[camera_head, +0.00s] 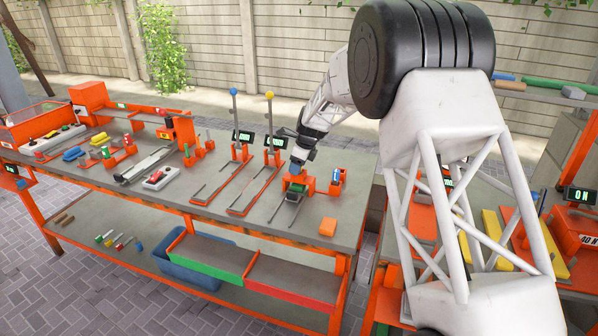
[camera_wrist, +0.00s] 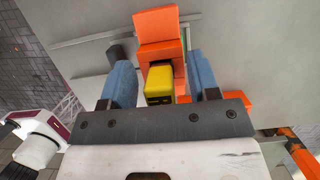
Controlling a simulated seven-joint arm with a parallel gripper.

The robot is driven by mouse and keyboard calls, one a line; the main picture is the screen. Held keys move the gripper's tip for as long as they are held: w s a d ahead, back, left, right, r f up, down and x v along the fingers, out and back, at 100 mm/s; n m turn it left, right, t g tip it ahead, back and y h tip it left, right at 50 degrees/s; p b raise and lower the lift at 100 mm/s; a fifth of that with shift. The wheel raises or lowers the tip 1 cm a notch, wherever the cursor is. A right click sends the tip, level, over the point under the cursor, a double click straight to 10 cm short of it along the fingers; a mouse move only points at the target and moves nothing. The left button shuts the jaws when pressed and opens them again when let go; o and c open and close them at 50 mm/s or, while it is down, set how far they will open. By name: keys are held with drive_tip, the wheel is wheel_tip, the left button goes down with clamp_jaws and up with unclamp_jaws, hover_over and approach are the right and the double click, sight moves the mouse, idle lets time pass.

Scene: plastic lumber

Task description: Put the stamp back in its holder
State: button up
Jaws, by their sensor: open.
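My gripper (camera_head: 299,168) points down over the right end of the long workbench. In the wrist view its two blue fingers (camera_wrist: 161,72) are spread apart. A yellow block-like piece with a dark lower face (camera_wrist: 160,80) shows between them, with a gap on each side; it may be the stamp, but I cannot tell for sure. An orange fixture (camera_wrist: 180,62) stands right behind it. In the head view an orange fixture (camera_head: 308,184) with a green part (camera_head: 297,188) sits under my gripper. I cannot tell which orange piece is the holder.
A small orange stand with blue pieces (camera_head: 337,178) is just right of my gripper. Two tall posts with blue (camera_head: 233,91) and yellow (camera_head: 269,95) knobs and dark displays stand left. Bare grey bench surrounds the block.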

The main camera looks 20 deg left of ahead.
clamp_jaws()
idle(0.3)
drive_tip(key=shift+r, duration=0.15)
drive_tip(key=shift+r, duration=4.85)
drive_tip(key=w+d+f, duration=0.3)
drive_tip(key=w+d, duration=0.9)
drive_tip(key=d, duration=0.1)
drive_tip(key=shift+f, duration=0.25)
